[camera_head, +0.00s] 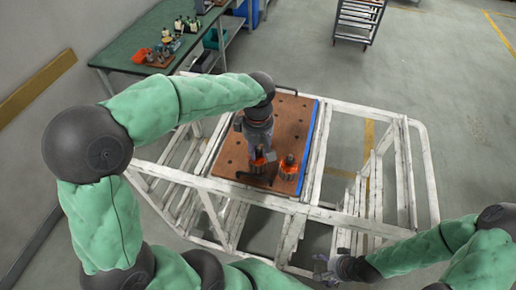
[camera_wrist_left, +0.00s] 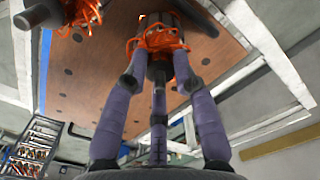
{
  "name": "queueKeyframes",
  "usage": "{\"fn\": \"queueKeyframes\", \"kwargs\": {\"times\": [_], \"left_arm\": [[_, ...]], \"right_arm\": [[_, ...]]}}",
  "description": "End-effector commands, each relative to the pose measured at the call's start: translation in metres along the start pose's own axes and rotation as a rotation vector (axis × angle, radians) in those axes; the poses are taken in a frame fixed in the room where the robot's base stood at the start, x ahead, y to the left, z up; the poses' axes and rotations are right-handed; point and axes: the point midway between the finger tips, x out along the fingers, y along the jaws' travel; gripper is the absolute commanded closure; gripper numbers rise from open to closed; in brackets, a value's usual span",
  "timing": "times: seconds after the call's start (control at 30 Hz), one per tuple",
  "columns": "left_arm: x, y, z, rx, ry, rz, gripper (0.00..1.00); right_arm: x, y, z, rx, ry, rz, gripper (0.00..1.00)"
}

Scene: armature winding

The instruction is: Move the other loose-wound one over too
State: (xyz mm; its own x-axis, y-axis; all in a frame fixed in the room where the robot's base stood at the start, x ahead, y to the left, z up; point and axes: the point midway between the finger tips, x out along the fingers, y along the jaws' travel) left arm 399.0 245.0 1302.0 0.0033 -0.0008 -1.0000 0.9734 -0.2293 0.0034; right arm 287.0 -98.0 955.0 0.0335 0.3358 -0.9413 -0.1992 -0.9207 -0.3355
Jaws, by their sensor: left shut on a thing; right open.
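An armature with loose orange windings (camera_head: 257,167) is in the fingers of my left gripper (camera_head: 258,154), low over the brown perforated board (camera_head: 240,178). In the left wrist view the fingers (camera_wrist_left: 158,72) close around this armature (camera_wrist_left: 157,38), whose orange loops stick out. I cannot tell whether it touches the board. A second orange-wound armature (camera_head: 289,168) stands upright on the board just to its right, near the front edge; it also shows at the upper left of the left wrist view (camera_wrist_left: 78,14). My right gripper (camera_head: 324,268) is open and empty, low at the front right.
The board lies on a white metal frame (camera_head: 330,215) with open gaps around it. A blue strip (camera_head: 312,140) runs along the board's right edge. The board's back part is clear.

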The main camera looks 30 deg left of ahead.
Motion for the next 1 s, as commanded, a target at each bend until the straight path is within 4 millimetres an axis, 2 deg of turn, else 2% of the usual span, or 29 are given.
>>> {"fn": "queueKeyframes", "kwargs": {"times": [0.03, 0.1, 0.13, 0.43, 0.57, 0.67, 1.0], "left_arm": [[-0.001, 0.001, 0.000, -0.001, 0.001, 0.003, 0.70], [-0.001, 0.001, 0.000, -0.001, 0.001, 0.002, 0.50], [-0.001, 0.000, 0.000, 0.000, 0.000, 0.002, 0.45], [0.001, 0.000, 0.000, 0.001, 0.000, -0.002, 0.45], [-0.006, 0.001, 0.000, 0.000, 0.000, 0.001, 0.45], [-0.019, 0.001, 0.000, 0.000, 0.000, 0.004, 0.45], [-0.085, 0.001, 0.000, 0.001, 0.000, 0.004, 0.45]], "right_arm": [[0.000, 0.000, 0.000, 0.000, 0.000, 0.000, 0.15], [0.000, 0.000, 0.000, 0.000, 0.000, 0.000, 0.15], [0.000, 0.000, 0.000, 0.000, 0.000, 0.000, 0.15], [0.000, 0.000, 0.000, 0.000, 0.000, 0.000, 0.15], [0.000, 0.000, 0.000, 0.000, 0.000, 0.000, 0.15], [0.000, 0.000, 0.000, 0.000, 0.000, 0.000, 0.15], [0.000, 0.000, 0.000, 0.000, 0.000, 0.000, 0.15]]}}
